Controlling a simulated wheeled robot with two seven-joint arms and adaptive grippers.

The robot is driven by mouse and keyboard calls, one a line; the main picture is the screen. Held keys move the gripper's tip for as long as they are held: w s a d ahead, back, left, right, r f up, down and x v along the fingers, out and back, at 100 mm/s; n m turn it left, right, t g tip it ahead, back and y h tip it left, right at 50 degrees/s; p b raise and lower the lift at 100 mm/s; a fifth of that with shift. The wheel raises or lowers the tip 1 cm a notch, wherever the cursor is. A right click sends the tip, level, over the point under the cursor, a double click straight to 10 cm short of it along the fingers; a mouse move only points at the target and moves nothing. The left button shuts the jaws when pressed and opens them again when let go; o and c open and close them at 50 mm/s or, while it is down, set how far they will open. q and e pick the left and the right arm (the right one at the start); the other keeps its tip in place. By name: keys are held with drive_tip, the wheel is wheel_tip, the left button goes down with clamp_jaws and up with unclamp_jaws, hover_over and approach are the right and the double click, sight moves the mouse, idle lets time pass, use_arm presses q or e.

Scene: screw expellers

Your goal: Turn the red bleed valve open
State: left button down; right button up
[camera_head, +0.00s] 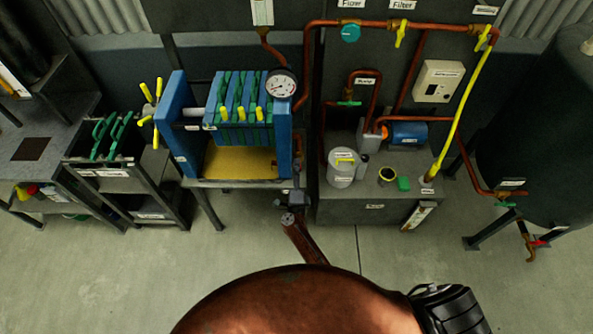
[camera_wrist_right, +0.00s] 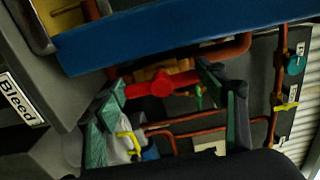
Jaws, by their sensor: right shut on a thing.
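The red bleed valve handle (camera_wrist_right: 160,85) shows in the right wrist view, on a brass-coloured body beside copper pipe. My right gripper (camera_wrist_right: 163,81) has one fingertip at each end of the red handle and is shut on it. A "Bleed" label (camera_wrist_right: 21,99) is at the left of that view. In the head view my right gripper (camera_head: 291,202) is low at the right end of the blue filter press (camera_head: 284,135), below the gauge. There the red handle is hidden or too small to tell. My left gripper is not in view.
Another small red handle (camera_head: 540,243) is by the dark vessel. The front floor is clear.

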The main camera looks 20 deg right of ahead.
drive_tip(key=shift+f, duration=0.1)
idle(0.3)
drive_tip(key=o, duration=1.2)
drive_tip(key=shift+c, duration=0.2)
